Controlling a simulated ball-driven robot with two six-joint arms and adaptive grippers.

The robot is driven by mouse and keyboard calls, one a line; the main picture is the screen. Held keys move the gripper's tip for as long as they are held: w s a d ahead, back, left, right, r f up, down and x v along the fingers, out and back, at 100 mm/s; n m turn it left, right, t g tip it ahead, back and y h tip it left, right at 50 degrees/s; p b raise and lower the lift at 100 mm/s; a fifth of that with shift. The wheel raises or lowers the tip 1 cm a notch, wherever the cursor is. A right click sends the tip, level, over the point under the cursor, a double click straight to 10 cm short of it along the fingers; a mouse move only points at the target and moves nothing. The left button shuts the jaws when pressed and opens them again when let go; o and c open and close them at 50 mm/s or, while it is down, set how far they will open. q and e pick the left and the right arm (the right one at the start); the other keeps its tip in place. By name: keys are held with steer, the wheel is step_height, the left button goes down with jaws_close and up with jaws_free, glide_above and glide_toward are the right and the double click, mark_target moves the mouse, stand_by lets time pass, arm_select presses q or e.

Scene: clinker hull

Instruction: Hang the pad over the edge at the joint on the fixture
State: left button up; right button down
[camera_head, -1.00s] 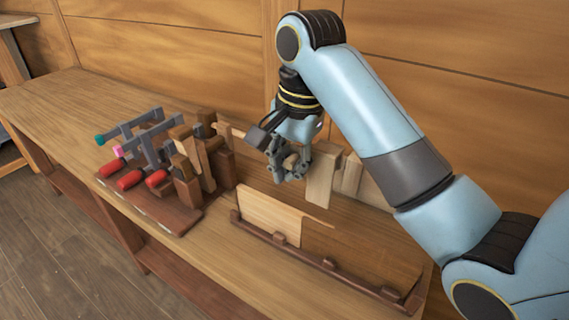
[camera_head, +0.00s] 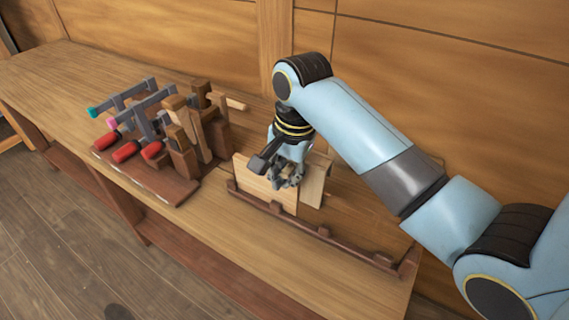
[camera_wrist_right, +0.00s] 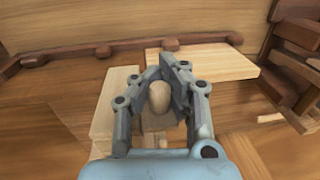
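The pad (camera_head: 313,188) is a pale wooden piece with a rounded knob (camera_wrist_right: 160,97). My right gripper (camera_head: 287,180) is shut on the knob, with its fingers on either side. The pad also shows beneath the fingers in the right wrist view (camera_wrist_right: 106,115). The fixture (camera_head: 325,232) is a dark rail with small blocks, holding a pale plank (camera_head: 262,186) beside a darker board (camera_head: 345,222). Their joint lies close to the pad. Whether the pad touches the edge cannot be told. My left gripper is not in view.
Several clamps (camera_head: 125,151) with red handles stand on a dark wooden rack (camera_head: 165,185) left of the fixture. The bench (camera_head: 65,85) is clear at the far left. A panelled wall (camera_head: 170,45) closes off the back.

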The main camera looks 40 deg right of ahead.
step_height(320, 180, down, 7)
steer(key=b, duration=0.1)
steer(key=shift+f+b, duration=0.2)
steer(key=shift+b, duration=0.1)
steer(key=shift+f, duration=0.15)
stand_by(0.7)
steer(key=c, duration=1.4)
jaws_free()
steer(key=r, duration=0.4)
steer(key=s+r, duration=0.1)
steer(key=r, duration=0.6)
steer(key=shift+s+d+r, duration=0.25)
steer(key=shift+d+r, duration=0.05)
steer(key=shift+r, duration=0.1)
steer(key=shift+s+f, duration=0.1)
